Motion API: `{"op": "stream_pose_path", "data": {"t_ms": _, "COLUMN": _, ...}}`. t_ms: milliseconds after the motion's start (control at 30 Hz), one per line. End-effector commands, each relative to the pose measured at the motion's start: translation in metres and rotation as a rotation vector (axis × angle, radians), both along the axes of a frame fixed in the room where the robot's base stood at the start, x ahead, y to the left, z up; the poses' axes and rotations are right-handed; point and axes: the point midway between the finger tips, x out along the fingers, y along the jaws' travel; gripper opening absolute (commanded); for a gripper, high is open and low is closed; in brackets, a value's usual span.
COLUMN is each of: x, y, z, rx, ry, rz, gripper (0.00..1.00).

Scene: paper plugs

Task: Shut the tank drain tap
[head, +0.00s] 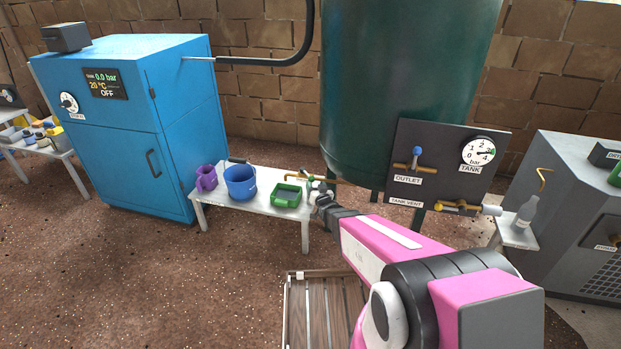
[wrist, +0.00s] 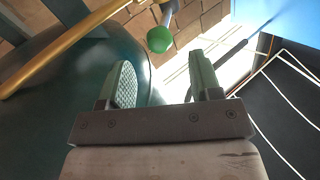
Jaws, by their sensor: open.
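The green tank (head: 400,80) stands at the back, with a brass pipe (head: 318,180) low on its left side. In the wrist view a brass pipe (wrist: 70,45) crosses the upper left. A round green knob (wrist: 160,39) on a grey stem, apparently the drain tap's handle, is just beyond the fingertips, roughly midway between them. My gripper (wrist: 162,72) is open, with nothing between its fingers. In the head view my gripper (head: 319,189) is at the pipe's end and partly hides the tap. The lever's exact angle to the pipe is unclear.
A white table (head: 220,203) below the pipe holds a purple jug (head: 206,178), a blue bucket (head: 241,182) and a green tray (head: 287,196). A blue cabinet (head: 110,150) stands left. The gauge panel (head: 440,150) with outlet and vent taps is right.

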Motion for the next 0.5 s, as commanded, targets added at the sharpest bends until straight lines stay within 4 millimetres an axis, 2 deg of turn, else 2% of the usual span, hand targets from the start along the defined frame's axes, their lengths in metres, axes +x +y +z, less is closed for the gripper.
{"op": "stream_pose_path", "data": {"t_ms": 33, "x": 0.012, "y": 0.003, "z": -0.001, "rx": 0.001, "ry": -0.002, "rz": 0.001, "gripper": 0.58}}
{"op": "stream_pose_path", "data": {"t_ms": 300, "x": 0.058, "y": 0.016, "z": -0.001, "rx": -0.001, "ry": -0.001, "rz": 0.0, "gripper": 0.58}}
{"op": "stream_pose_path", "data": {"t_ms": 500, "x": 0.074, "y": 0.02, "z": -0.001, "rx": -0.001, "ry": 0.001, "rz": -0.001, "gripper": 0.58}}
